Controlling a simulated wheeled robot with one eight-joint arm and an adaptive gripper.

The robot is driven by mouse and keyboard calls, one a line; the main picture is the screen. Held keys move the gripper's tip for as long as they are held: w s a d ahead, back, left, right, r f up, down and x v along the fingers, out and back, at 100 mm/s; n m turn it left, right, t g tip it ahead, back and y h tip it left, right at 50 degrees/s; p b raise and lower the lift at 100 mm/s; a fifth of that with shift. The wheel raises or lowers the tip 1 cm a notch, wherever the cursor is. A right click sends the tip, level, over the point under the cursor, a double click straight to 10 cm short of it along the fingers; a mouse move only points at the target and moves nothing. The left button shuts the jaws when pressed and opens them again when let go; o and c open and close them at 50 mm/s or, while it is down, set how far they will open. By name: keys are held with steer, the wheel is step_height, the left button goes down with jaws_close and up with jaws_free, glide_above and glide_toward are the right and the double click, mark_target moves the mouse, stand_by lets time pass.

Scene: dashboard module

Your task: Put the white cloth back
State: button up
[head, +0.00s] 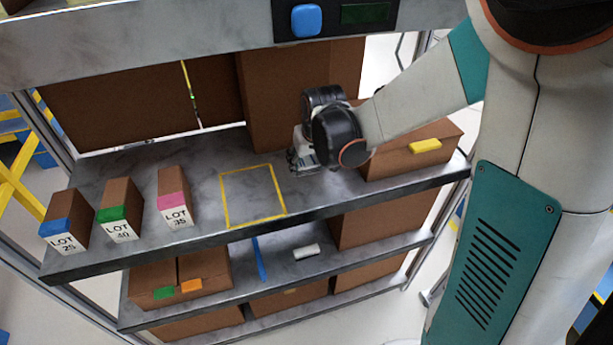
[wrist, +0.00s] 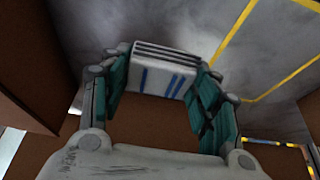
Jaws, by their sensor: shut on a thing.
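My gripper (head: 303,158) is low over the upper shelf, to the right of the yellow outlined square (head: 224,200). In the wrist view, my gripper (wrist: 158,80) has its teal-padded fingers on either side of a folded white cloth (wrist: 165,75) with blue stripes and stacked layers, and is shut on it. In the head view the cloth is mostly hidden by the wrist and fingers. I cannot tell whether it touches the shelf. The yellow square is empty.
Boxes LOT 25 (head: 63,222), LOT 40 (head: 119,210) and LOT 35 (head: 174,197) stand left on the upper shelf (head: 210,225). A brown box with a yellow label (head: 425,146) is close right of my gripper. Tall brown boxes (head: 268,95) stand behind. A white roll (head: 306,251) lies below.

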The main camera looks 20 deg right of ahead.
mark_target(308, 184)
steer(key=shift+f+b, duration=0.55)
steer(key=shift+f, duration=2)
steer(key=shift+f, duration=0.15)
steer(key=o, duration=1)
steer(key=p+v, duration=0.3)
steer(key=v, duration=0.8)
steer(key=s+r+t, duration=0.1)
steer(key=s+r, duration=0.4)
steer(key=s, duration=0.4)
steer(key=s+r+t, duration=0.1)
steer(key=s+r, duration=0.3)
steer(key=s, duration=0.5)
steer(key=shift+s+r+t, duration=0.25)
steer(key=shift+r+t, duration=0.15)
